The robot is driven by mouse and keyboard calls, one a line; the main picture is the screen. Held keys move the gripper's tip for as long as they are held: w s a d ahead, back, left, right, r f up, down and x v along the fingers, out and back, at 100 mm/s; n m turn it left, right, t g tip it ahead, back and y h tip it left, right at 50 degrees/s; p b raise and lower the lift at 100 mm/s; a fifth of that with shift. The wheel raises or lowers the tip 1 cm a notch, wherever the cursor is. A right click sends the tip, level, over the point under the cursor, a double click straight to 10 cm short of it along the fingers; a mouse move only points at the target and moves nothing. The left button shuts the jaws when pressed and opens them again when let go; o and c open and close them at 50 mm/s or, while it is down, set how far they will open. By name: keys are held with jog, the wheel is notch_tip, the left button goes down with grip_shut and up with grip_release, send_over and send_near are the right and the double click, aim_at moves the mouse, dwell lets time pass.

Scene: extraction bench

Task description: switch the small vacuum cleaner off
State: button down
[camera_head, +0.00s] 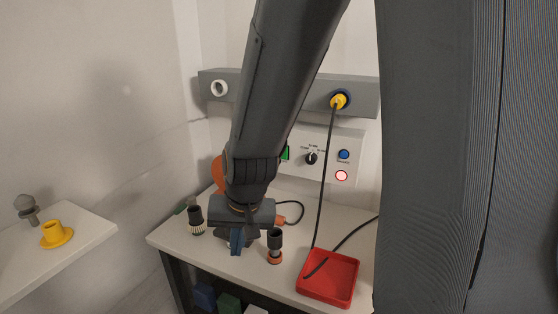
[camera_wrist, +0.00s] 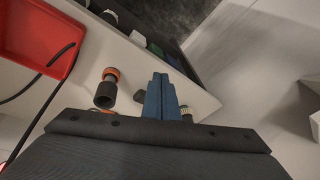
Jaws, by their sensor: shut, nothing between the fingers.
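My gripper (camera_head: 236,241) points down over the white bench, with its blue fingers shut and empty. In the wrist view the closed fingers (camera_wrist: 160,97) point toward the bench edge. No whole vacuum cleaner can be made out. An orange rounded part (camera_head: 217,170) shows left of my arm, which hides most of whatever it belongs to. A control panel (camera_head: 328,165) on the wall behind has a black rotary knob (camera_head: 311,158), a blue button (camera_head: 344,154) and a red lit button (camera_head: 341,175). Part of the panel, with something green, is behind my arm.
Dark cylindrical fittings stand left (camera_head: 195,219) and right (camera_head: 275,246) of my gripper. A red tray (camera_head: 330,276) with a black hose end lies at the right. A yellow plug (camera_head: 339,101) with a cable sits in the wall rail. A side shelf (camera_head: 60,262) holds a yellow flanged piece (camera_head: 56,235).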

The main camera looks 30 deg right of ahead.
aim_at(283, 156)
jog(key=w+d+r+m+t+h, duration=0.1)
jog(key=w+m+t+h, duration=0.15)
jog(key=w+m, duration=0.45)
jog(key=w+d+r+m+t+h, duration=0.15)
jog(key=w+m+t, duration=0.25)
jog(key=w, duration=0.5)
jog(key=s+d+r+m+h+b, duration=0.1)
jog(key=d+r+m+h, duration=0.5)
jog(key=d+m+h, duration=0.3)
jog(key=d+m, duration=0.1)
jog(key=m, duration=0.3)
jog(key=shift+r+h, duration=0.15)
jog(key=shift+h, duration=0.15)
jog(key=shift+s, duration=0.1)
jog(key=p+x, duration=0.2)
jog(key=x, duration=1.2)
jog(key=shift+r, duration=0.1)
